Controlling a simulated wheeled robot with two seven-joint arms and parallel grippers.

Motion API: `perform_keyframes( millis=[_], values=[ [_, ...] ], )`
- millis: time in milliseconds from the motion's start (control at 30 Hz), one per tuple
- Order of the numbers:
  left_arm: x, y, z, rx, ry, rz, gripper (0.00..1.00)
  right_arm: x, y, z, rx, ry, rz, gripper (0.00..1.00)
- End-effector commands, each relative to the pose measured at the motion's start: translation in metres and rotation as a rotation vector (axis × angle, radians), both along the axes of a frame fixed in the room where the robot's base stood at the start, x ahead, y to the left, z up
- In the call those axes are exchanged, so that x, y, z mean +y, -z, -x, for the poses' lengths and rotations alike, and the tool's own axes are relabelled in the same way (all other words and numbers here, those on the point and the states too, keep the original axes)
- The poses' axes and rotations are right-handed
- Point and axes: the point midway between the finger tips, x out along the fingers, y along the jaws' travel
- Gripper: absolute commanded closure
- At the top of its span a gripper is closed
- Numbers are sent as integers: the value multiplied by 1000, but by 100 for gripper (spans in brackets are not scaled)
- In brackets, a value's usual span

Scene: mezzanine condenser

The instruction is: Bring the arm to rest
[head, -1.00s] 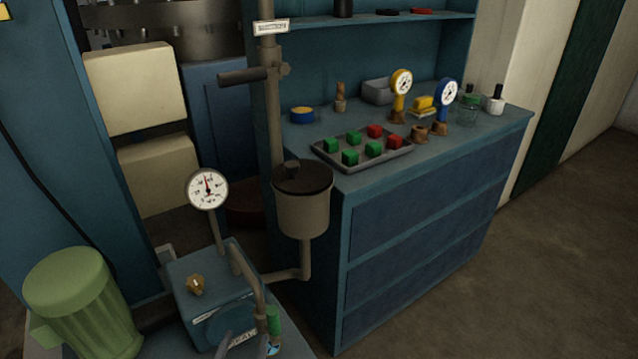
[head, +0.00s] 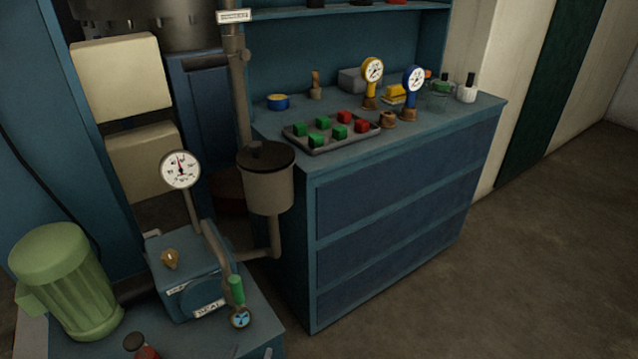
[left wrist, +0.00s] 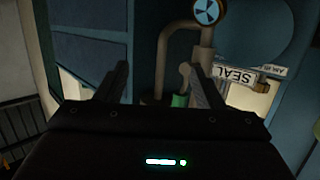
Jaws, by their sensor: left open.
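My left gripper shows in the left wrist view (left wrist: 160,78) with two dark fingers standing apart and nothing between them. In the head view only what seem to be its fingertips (head: 253,353) show at the bottom edge, just below the blue-faced round fitting (head: 240,318). The rest of this arm is out of that view. In the left wrist view the fitting (left wrist: 207,11), a bent pipe and a SEAL label (left wrist: 233,75) lie beyond the fingers. I cannot tell how far apart they are. My right gripper is not in view.
A blue pump block (head: 185,275) with a dial gauge (head: 180,169) stands beside a green motor (head: 65,285). A lidded pot (head: 268,190) rises behind. A blue cabinet (head: 400,185) holds a tray (head: 328,147) of coloured blocks. Open floor lies to the right.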

Motion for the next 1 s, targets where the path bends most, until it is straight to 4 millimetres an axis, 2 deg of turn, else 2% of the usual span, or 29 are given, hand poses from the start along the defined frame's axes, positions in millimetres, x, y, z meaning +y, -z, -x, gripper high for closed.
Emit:
perform_keyframes(
  millis=[267,367,500,600,833,900,1000],
  values=[
    [2,87,32,304,27,-45,38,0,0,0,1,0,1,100],
    [7,126,55,455,38,-70,38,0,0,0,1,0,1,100],
    [17,182,98,696,49,-112,38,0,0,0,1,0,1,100],
    [25,214,132,856,54,-141,38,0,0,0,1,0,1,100],
    [48,261,206,1175,56,-202,38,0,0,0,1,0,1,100],
    [50,253,221,1195,57,-205,38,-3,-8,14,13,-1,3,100],
    [54,252,241,1203,59,-208,38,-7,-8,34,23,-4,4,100]
  ],
)
